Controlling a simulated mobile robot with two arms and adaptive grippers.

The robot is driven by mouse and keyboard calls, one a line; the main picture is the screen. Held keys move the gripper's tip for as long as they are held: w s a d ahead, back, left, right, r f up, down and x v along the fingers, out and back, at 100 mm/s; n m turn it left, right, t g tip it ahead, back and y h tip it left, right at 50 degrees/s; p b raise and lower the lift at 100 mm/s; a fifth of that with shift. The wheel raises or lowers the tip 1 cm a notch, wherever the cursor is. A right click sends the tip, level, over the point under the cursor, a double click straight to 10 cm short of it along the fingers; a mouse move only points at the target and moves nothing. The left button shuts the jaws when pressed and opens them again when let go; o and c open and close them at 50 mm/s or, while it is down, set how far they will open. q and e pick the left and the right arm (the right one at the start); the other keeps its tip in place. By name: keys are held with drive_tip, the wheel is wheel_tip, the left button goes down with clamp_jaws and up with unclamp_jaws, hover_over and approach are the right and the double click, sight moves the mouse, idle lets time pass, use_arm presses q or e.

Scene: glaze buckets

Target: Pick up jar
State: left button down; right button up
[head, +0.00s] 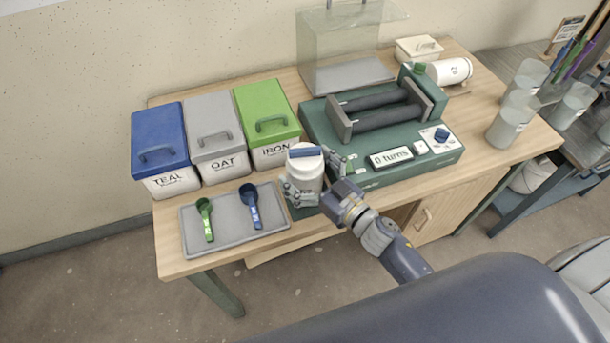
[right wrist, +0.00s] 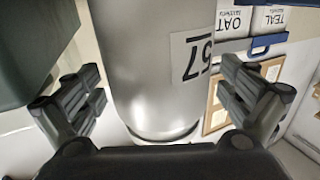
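A white jar (head: 304,172) with a blue bar across its lid stands upright at the table's front edge, between the grey tray and the green roller machine. In the right wrist view the jar (right wrist: 150,70) fills the middle, and an upside-down label reads 57. My right gripper (head: 310,178) has its fingers on either side of the jar. In the right wrist view the gripper (right wrist: 165,98) shows spread fingers, with small gaps seeming to remain beside the jar. My left gripper is not in view.
A grey tray (head: 225,241) with a green scoop (head: 206,219) and a blue scoop (head: 251,206) lies left of the jar. Behind are TEAL (head: 160,135), OAT (head: 214,127) and IRON (head: 266,115) buckets. The roller machine (head: 370,170) stands close on the right.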

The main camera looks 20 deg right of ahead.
sight(305, 155)
drive_tip(key=c, duration=1.4)
drive_tip(key=shift+w+r, duration=0.1)
drive_tip(key=shift+r, duration=0.05)
drive_tip(key=shift+r, duration=0.15)
drive_tip(key=shift+r, duration=0.85)
drive_tip(key=shift+r+p, duration=0.4)
drive_tip(key=shift+r, duration=0.55)
drive_tip(key=s+b, duration=0.3)
drive_tip(key=s, duration=1.2)
drive_tip(key=r+p, duration=0.4)
drive_tip(key=s+r+p, duration=0.1)
drive_tip(key=r+p, duration=0.1)
drive_tip(key=r, duration=0.1)
drive_tip(key=shift+d, duration=0.25)
drive_tip(key=shift+r, duration=0.1)
